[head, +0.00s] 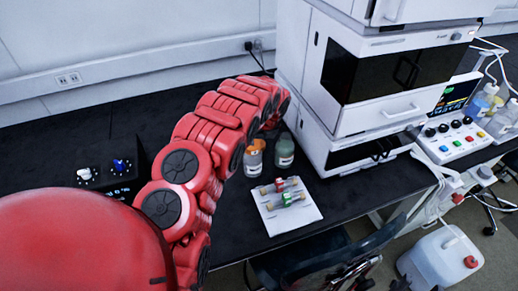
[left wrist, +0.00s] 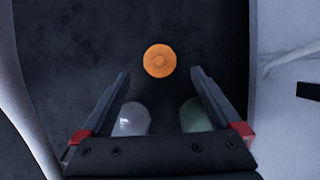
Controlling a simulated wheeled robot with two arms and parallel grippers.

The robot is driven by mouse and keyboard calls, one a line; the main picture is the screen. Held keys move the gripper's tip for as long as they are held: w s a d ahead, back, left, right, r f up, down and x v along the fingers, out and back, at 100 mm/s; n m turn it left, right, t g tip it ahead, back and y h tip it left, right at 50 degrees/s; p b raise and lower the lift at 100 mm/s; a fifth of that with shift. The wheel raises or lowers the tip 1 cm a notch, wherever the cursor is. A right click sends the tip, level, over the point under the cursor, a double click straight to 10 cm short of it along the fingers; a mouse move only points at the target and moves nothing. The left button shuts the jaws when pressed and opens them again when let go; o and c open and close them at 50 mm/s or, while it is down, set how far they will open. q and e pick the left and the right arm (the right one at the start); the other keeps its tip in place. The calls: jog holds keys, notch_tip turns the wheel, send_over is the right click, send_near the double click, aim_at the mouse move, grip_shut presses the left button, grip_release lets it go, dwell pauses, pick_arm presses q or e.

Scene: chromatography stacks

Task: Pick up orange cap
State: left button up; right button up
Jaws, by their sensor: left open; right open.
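The orange cap (left wrist: 159,61) is a round disc on the dark surface in the left wrist view, ahead of my left gripper (left wrist: 160,76) and near the line between its fingertips. The fingers are spread and empty, with the cap apart from them. In the head view my red left arm reaches over the bench and hides its gripper. Orange (head: 258,143) shows there at the top of a small clear bottle (head: 254,162); whether it rests on or behind the bottle is unclear.
A green bottle (head: 284,152) stands beside the clear one; the wrist view shows the green one (left wrist: 196,116) and a whitish one (left wrist: 133,119) between the fingers. A white tray (head: 305,217) holds small column parts. A white instrument stack (head: 310,110) stands close to the right.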

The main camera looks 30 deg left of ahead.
aim_at(261, 142)
pick_arm(q)
jog(key=x, duration=0.3)
jog(key=shift+w+f, duration=0.1)
jog(key=shift+f, duration=0.25)
jog(key=shift+x, duration=0.9)
jog(key=shift+a, duration=0.1)
jog(key=c, duration=1.4)
jog(key=shift+r, duration=0.1)
